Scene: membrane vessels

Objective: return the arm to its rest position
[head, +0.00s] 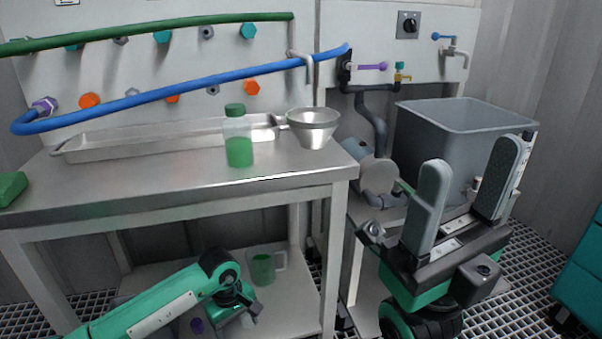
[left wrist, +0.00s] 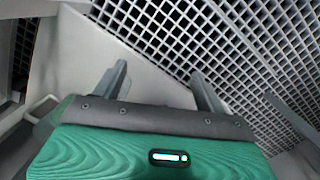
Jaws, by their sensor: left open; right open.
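My right gripper (head: 472,158) is large in the right of the head view. Its two grey fingers point up and stand wide apart with nothing between them, in front of the grey bin. My left arm (head: 155,305) comes in low from the left, below the table top, and ends in the left gripper (head: 240,308) before the lower shelf. In the left wrist view the left gripper (left wrist: 162,82) has its two fingers apart and empty, over a pale panel and floor grating.
A steel table (head: 200,184) holds a green-capped bottle (head: 238,140), a metal bowl (head: 313,127) and a long tray (head: 165,142). A jug (head: 264,268) stands on the lower shelf near my left gripper. The grey bin (head: 455,145) stands behind my right gripper. Floor grating (head: 540,265) shows at right.

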